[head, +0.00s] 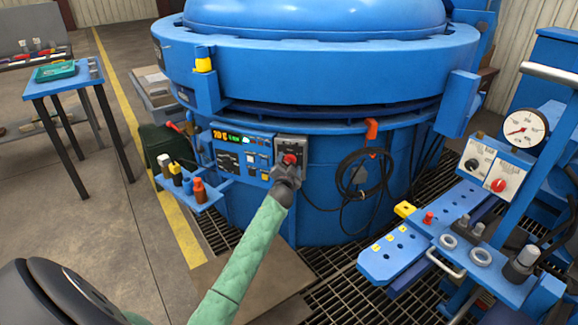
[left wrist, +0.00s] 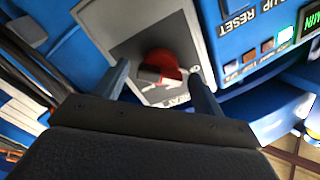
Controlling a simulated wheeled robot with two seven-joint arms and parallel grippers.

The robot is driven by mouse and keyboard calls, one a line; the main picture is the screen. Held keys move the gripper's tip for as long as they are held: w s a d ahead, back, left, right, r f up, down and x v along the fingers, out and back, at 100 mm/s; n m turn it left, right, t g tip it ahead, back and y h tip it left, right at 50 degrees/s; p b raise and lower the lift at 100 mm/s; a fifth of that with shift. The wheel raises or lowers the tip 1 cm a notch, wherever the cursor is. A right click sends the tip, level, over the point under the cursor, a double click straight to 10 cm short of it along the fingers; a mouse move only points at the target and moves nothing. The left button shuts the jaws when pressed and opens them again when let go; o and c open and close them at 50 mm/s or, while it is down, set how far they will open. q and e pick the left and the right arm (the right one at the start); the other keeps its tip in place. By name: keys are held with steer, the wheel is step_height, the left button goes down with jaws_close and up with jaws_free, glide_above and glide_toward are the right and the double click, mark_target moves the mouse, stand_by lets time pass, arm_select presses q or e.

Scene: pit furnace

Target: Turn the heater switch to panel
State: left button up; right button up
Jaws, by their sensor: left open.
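The heater switch (head: 290,159) is a red knob on a grey plate at the right end of the blue furnace control panel (head: 241,154). In the left wrist view the red knob (left wrist: 160,68) sits on its grey plate, between the two fingers. My left gripper (head: 288,172) is right in front of the switch; in the left wrist view its fingers (left wrist: 160,88) are apart, one on each side of the knob. I cannot tell whether they touch it. The plate's lettering is partly hidden and unreadable. My right gripper does not show.
The blue furnace (head: 320,60) fills the middle. A black cable loop (head: 362,190) hangs right of the switch. A small shelf with bottles (head: 190,190) juts out at left. A blue stand with a gauge (head: 525,128) and another red knob is at right. A blue table (head: 65,82) stands far left.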

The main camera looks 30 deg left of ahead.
arm_select(q)
steer(key=shift+c, duration=0.2)
steer(key=c, duration=1)
steer(key=shift+o, duration=0.2)
steer(key=shift+m, duration=0.3)
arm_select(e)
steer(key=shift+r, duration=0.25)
arm_select(q)
steer(key=m+p, duration=0.2)
steer(key=m, duration=0.1)
steer(key=shift+m, duration=0.3)
steer(key=m+p, duration=0.2)
steer(key=m, duration=0.1)
steer(key=shift+m, duration=0.9)
steer(key=shift+f+m+p, duration=0.1)
steer(key=shift+m+p, duration=0.3)
steer(key=shift+m, duration=0.1)
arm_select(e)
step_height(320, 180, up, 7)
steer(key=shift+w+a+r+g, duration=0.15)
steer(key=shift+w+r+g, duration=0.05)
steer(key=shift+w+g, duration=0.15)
